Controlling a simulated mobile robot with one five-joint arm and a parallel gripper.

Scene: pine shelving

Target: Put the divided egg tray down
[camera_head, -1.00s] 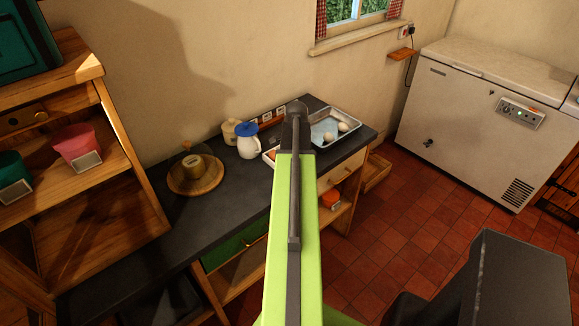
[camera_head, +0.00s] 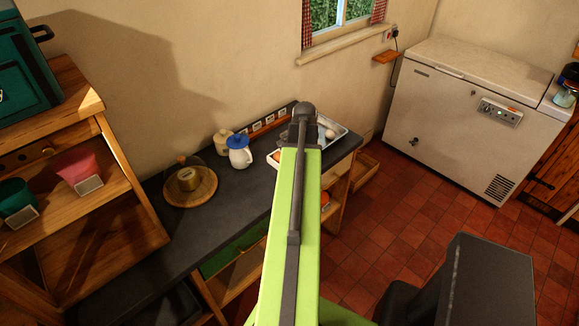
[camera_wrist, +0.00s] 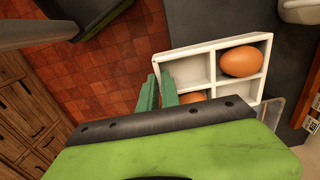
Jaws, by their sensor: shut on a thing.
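The divided egg tray (camera_wrist: 212,47) is white, with square compartments, in the wrist view. A brown egg (camera_wrist: 241,61) sits in one compartment, and another (camera_wrist: 190,97) shows partly behind my gripper. My gripper (camera_wrist: 158,84) has green fingers shut on the tray's near left wall. In the head view my arm hides most of the tray; only a white corner (camera_head: 273,159) shows left of the arm, over the dark counter. I cannot tell whether its underside touches the counter.
The dark counter (camera_head: 225,205) holds a blue-lidded white jug (camera_head: 239,153), a cream pot (camera_head: 222,141) and a round wooden board (camera_head: 203,190). A metal tray (camera_head: 341,130) with pale eggs lies behind my arm. Shelving (camera_head: 135,195) stands left; the counter's front left is clear.

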